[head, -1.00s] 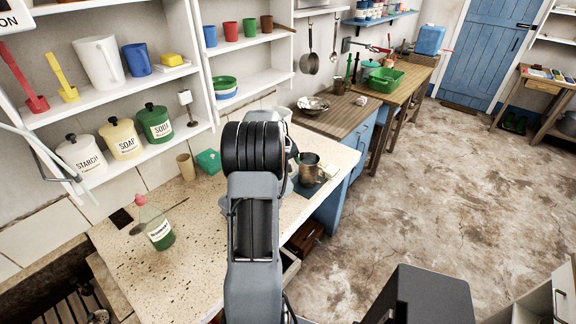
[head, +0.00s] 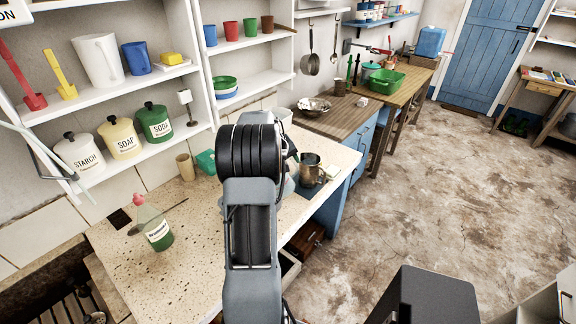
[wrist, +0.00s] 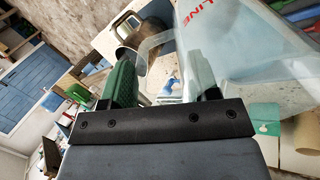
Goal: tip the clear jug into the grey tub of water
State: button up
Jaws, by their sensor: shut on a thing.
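The clear jug (wrist: 245,62), with red lettering on its side, fills the upper right of the wrist view and looks tilted there. My gripper (wrist: 163,85) is shut on its clear handle, with one finger on each side. In the head view my own arm hides the gripper and most or all of the jug. I cannot make out the grey tub of water in either view.
A metal mug (head: 311,169) stands on the speckled counter (head: 205,225), right of my arm. A green-filled bottle (head: 153,226) stands left of it. A beige cup (head: 185,167) is near the wall. Shelves with canisters overhang the counter's back. Open floor lies right.

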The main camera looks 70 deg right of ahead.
jog(key=shift+w+a+r+g+h+b, duration=0.25)
jog(key=shift+g+h+b, duration=0.2)
jog(key=shift+b, duration=0.4)
jog(key=shift+b, duration=0.55)
jog(key=shift+w+a+g+h+b, duration=0.15)
jog(key=shift+g+h+b, duration=0.1)
jog(key=shift+b, duration=0.4)
jog(key=shift+w+a+r+g+h+b, duration=0.1)
jog(key=shift+w+a+g+h+b, duration=0.2)
jog(key=shift+b, duration=0.6)
jog(key=shift+r, duration=0.2)
jog(key=shift+w+f+h+b, duration=0.1)
jog(key=shift+f+h+b, duration=0.15)
jog(key=shift+b, duration=0.5)
jog(key=shift+a+g+b, duration=0.15)
jog(key=shift+g+b, duration=0.15)
jog(key=shift+b, duration=0.05)
jog(key=shift+w+a+g+h+b, duration=0.35)
jog(key=shift+h+b, duration=0.2)
jog(key=shift+b, duration=0.55)
jog(key=shift+w+r+b, duration=0.1)
jog(key=shift+r+b, duration=0.1)
jog(key=shift+b, duration=0.1)
